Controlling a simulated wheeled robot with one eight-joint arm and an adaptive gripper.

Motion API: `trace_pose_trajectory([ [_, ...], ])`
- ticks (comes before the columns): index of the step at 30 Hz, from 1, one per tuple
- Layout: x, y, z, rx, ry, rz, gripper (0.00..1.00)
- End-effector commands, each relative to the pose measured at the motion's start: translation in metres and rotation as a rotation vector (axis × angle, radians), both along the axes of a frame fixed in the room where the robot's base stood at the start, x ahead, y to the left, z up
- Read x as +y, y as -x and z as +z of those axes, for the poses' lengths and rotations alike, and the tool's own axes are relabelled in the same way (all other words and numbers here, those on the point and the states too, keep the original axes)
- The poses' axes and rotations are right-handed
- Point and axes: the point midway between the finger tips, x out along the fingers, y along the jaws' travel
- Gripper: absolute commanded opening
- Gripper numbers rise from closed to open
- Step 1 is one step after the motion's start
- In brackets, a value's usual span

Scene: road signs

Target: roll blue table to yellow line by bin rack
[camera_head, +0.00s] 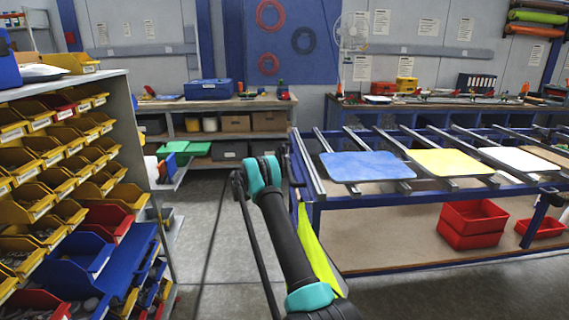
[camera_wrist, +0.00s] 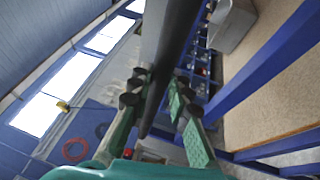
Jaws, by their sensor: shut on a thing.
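The blue table (camera_head: 330,202) stands at the right in the head view, with a blue frame and metal bars across its top. My gripper (camera_wrist: 158,86) has its teal-and-black fingers on both sides of a dark bar (camera_wrist: 172,35) in the wrist view, shut on it. The bar seems to belong to the table, but its join is out of sight. In the head view my arm reaches to the table's near left corner, and the fingertips are hard to make out. A bright yellow strip (camera_head: 318,252) shows beside my arm; I cannot tell whether it is the floor line. The bin rack (camera_head: 137,150) stands at the left.
Blue (camera_head: 365,166), yellow (camera_head: 450,162) and white (camera_head: 518,159) sign plates lie on the table. Red bins (camera_head: 472,224) sit on its lower shelf. A workbench (camera_head: 215,103) stands behind.

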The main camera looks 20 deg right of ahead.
Motion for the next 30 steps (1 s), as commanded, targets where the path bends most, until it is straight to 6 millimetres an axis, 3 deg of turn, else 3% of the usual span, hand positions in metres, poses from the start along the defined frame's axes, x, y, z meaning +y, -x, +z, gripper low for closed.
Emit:
trace_pose_trajectory([
  [2,-0.002,-0.001,0.005,0.000,0.009,0.001,0.00],
  [3,-0.001,-0.001,0.005,0.000,0.009,0.001,0.19],
  [8,-0.001,-0.001,0.004,0.000,0.007,0.000,0.39],
  [20,0.006,0.001,0.000,0.000,0.004,0.001,0.39],
  [30,0.067,0.010,-0.011,0.000,0.004,0.002,0.39],
])
